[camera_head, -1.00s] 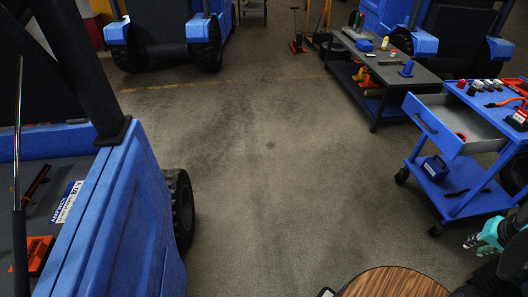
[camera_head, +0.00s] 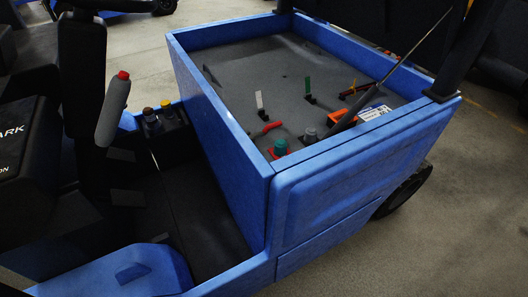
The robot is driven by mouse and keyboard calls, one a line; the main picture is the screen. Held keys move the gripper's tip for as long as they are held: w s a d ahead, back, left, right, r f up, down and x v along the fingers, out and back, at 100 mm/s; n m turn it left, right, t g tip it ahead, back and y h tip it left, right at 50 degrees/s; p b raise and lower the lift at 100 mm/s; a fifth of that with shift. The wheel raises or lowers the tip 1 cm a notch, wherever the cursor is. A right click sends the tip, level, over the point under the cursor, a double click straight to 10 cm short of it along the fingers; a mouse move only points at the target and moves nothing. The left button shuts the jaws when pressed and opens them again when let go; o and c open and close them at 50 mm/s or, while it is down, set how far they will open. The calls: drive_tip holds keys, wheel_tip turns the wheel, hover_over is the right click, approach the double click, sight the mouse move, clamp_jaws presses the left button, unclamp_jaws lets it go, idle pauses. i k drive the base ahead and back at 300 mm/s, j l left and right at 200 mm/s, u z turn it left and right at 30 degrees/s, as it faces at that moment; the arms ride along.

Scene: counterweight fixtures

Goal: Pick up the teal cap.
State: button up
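A teal cap (camera_head: 281,147) sits in the front corner of the blue vehicle's open bed (camera_head: 215,107), close to the inside of the near wall. A red part shows just below the cap; its lower portion is partly hidden by the bed wall. A grey cap-like piece (camera_head: 310,136) stands just right of it. My gripper is not visible in this view, so its state does not show.
The bed's raised blue walls surround the cap. A red lever (camera_head: 266,129), white tag (camera_head: 259,100), green tag (camera_head: 307,86), orange block (camera_head: 342,122) and a slanted rod (camera_head: 408,56) are nearby. Open floor (camera_head: 440,190) lies at right.

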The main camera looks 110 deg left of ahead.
sight(279, 150)
drive_tip(key=l+u, duration=0.15)
drive_tip(key=u, duration=3.45)
drive_tip(key=l+u, duration=0.2)
drive_tip(key=l, duration=0.25)
drive_tip(key=k+l+u, duration=0.15)
drive_tip(key=l, duration=0.25)
drive_tip(key=i, duration=0.05)
